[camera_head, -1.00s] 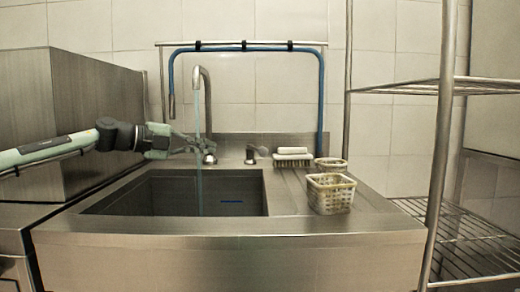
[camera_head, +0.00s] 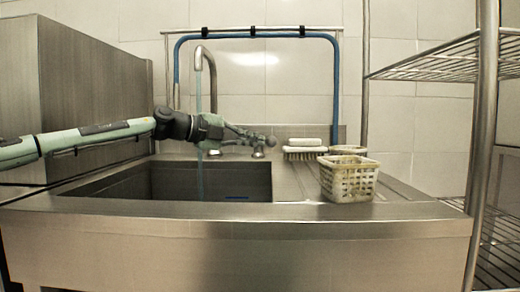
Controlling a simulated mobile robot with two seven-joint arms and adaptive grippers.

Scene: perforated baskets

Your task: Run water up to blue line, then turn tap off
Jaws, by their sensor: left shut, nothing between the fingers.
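The curved metal tap (camera_head: 205,62) stands at the back of the sink. A thin stream of water (camera_head: 199,178) falls from it into the sink basin (camera_head: 160,182). The short blue line (camera_head: 237,197) shows low on the basin's inner wall. The water level cannot be made out. The tap's base is partly hidden by my gripper. My right gripper is not in view.
A brush (camera_head: 305,152) lies by the wall. A blue hose (camera_head: 337,90) hangs on a rail. A wire shelf (camera_head: 455,62) stands at right.

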